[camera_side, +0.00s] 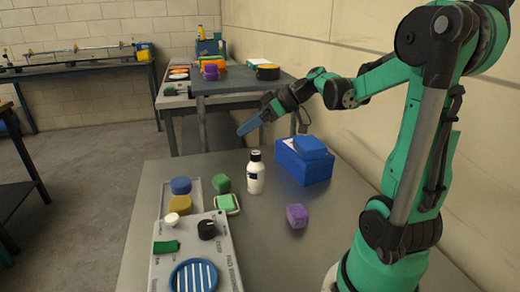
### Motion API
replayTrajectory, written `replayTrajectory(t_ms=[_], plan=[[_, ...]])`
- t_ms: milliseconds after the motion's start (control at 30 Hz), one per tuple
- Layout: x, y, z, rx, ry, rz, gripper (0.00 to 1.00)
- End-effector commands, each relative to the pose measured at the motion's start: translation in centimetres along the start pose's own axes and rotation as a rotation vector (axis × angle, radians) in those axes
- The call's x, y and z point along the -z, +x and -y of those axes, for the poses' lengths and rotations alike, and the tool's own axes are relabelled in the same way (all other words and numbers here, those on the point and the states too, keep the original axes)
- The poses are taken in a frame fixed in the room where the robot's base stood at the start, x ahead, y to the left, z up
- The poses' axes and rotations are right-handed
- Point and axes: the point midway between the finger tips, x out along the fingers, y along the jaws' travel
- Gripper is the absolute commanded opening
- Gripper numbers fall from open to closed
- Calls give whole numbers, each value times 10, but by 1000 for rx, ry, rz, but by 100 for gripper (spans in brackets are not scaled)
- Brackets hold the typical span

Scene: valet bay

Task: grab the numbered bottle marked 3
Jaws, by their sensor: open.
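One white bottle (256,178) with a black cap stands upright on the grey table. A dark patch shows on its side, but I cannot read any number on it. My gripper (245,129) is open and empty, raised above the table. In the picture it appears above and slightly left of the bottle, clearly apart from it. Its blue finger points down and to the left.
A blue box (303,168) with a blue block on top stands right of the bottle. A purple block (297,216), green block (221,183) and green sponge on a dish (227,204) lie nearby. A grey panel (220,262) with knobs fills the front left.

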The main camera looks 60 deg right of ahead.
Motion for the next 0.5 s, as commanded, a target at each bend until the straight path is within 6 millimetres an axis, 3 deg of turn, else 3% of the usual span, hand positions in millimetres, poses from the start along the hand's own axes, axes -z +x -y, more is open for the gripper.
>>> replayTrajectory(t_ms=[33,200,500], plan=[[-3,-10,-15,-8,-29,-55,73],[-15,-42,-50,-48,-185,-244,73],[-67,2,-57,-35,-181,-230,73]])
